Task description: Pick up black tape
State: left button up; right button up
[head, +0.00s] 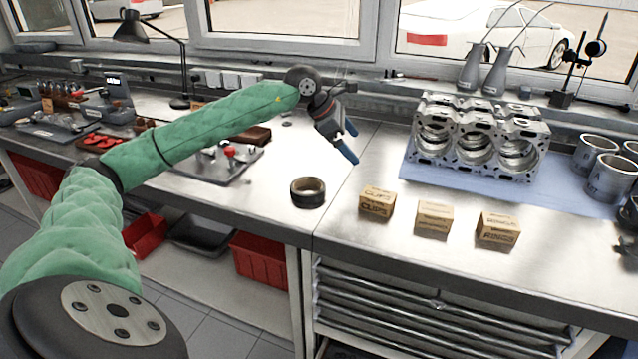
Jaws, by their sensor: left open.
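The black tape (307,199) is a dark roll lying flat near the front edge of the workbench, left of the small boxes. Its paler inner ring shows. My left gripper (350,148) is above the bench, behind the tape and a little to its right. Its blue-edged fingers point down and to the right. It is open and apart from the tape, with nothing seen between the fingers. My right gripper is not in view.
Three small cardboard boxes, including the nearest one (377,203), stand right of the tape. An engine block (478,138) sits on a blue mat (561,192). A metal plate with red-topped tools (212,163) lies left. Bare bench surrounds the tape.

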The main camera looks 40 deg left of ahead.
pick_arm(q)
jog(key=s+a+f+g+y, duration=0.2)
jog(key=a+f+y, duration=0.1)
jog(key=a, duration=0.1)
jog(key=m+g+y, duration=0.2)
jog(key=g, duration=0.1)
send_near(308, 182)
jog(key=s+d, duration=0.2)
jog(key=shift+s+d+f, duration=0.1)
jog(key=shift+f, duration=0.45)
jog(key=shift+s+d+f, duration=0.15)
jog(key=shift+f, duration=0.4)
notch_tip(308, 182, down, 4)
jog(key=shift+s+d+f+p, duration=0.1)
jog(key=shift+s+d+p, duration=0.1)
jog(key=shift+p, duration=0.75)
jog(key=shift+w+f, duration=0.1)
jog(key=shift+f, duration=0.3)
jog(key=c, duration=0.8)
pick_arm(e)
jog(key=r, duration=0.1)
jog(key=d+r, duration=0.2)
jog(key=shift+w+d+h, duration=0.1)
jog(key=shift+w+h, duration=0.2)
